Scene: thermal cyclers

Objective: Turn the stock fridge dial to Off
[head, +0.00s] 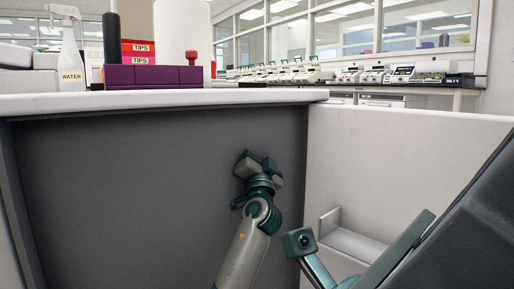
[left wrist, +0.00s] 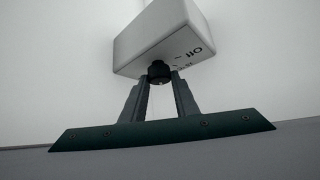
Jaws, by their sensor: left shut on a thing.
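In the left wrist view a pale box (left wrist: 160,38) has a small black dial (left wrist: 159,72) on its near lower face. Upside-down dark lettering on the box seems to include "Off"; a smaller label is unreadable, and I cannot tell where the dial points. My left gripper (left wrist: 160,80) is shut on the dial, one finger on each side. In the head view my left arm reaches into a dark grey recess under the bench; its fingers, the box and the dial are hidden there. The fingers of my right gripper are out of view.
The white bench top (head: 180,98) overhangs the recess. On it stand a spray bottle (head: 70,52), a purple rack (head: 153,77) and red tips boxes (head: 140,50). A white side panel (head: 400,165) with a small ledge (head: 345,240) bounds the recess on the right.

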